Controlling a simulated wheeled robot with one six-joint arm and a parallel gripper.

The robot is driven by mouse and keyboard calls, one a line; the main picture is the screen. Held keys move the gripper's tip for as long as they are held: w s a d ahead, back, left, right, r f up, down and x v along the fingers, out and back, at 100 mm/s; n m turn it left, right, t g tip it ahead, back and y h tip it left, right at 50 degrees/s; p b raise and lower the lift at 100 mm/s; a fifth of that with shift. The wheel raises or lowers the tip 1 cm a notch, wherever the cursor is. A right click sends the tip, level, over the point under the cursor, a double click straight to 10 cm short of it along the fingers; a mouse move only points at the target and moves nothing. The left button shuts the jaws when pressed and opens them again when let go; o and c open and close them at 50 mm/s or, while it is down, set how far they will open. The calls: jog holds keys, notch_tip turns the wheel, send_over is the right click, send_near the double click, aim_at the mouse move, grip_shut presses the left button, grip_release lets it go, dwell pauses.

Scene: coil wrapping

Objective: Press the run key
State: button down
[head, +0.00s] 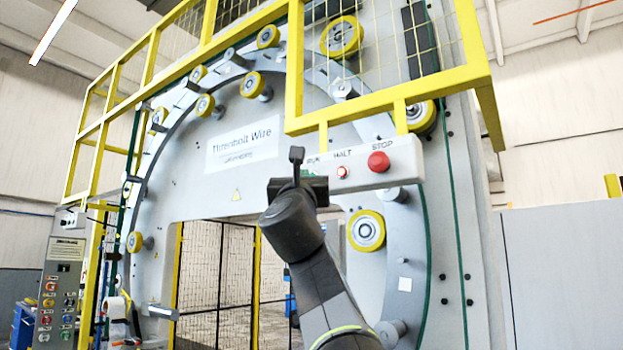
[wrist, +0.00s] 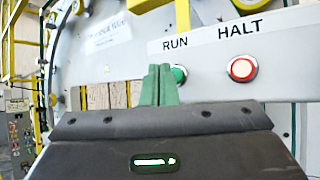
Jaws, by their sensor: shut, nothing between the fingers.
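The control bar (head: 402,166) is a pale box hung under the yellow frame, with RUN, HALT and STOP labels. The green run key (wrist: 179,74) sits under the RUN label in the wrist view, its left part covered by my fingers. Only a sliver of green shows in the head view, behind my gripper (head: 297,155). In the wrist view my gripper (wrist: 160,68) is shut and empty, its fingertips overlapping the key's left edge. I cannot tell whether they touch it. The red halt key (wrist: 242,68) is to the right, clear of my fingers.
A larger red STOP button (head: 378,162) is at the bar's right. The yellow guard frame (head: 390,105) runs just above the bar. The big grey ring machine (head: 200,185) with yellow rollers stands behind. A separate button panel (head: 58,295) stands far left.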

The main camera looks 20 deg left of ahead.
jog(key=shift+w+d, duration=0.1)
jog(key=shift+w, duration=0.25)
